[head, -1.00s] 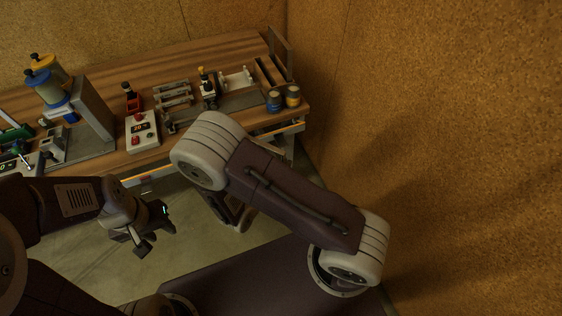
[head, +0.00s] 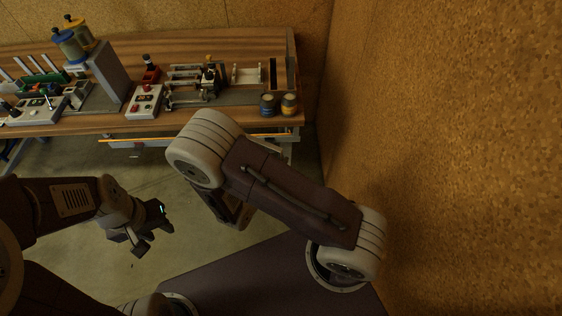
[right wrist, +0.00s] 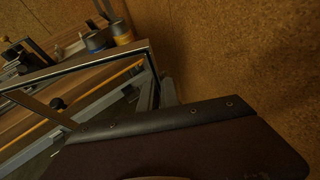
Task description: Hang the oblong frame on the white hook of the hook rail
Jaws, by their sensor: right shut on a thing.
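A thin dark rim with a pale edge, which looks like the oblong frame (right wrist: 95,64), crosses the right wrist view and has a corner near the middle. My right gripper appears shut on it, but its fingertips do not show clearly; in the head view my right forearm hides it. My left gripper (head: 130,242) hangs at the lower left of the head view, open and empty, with a small gap between its fingers. I cannot make out the hook rail or the white hook in either view.
A wooden workbench (head: 215,122) stands along the back, crowded with devices. A blue pot (head: 268,105) and a yellow pot (head: 289,104) stand near its right front corner. A cork-like wall (head: 440,130) rises close on the right. Bare floor (head: 190,245) lies before the bench.

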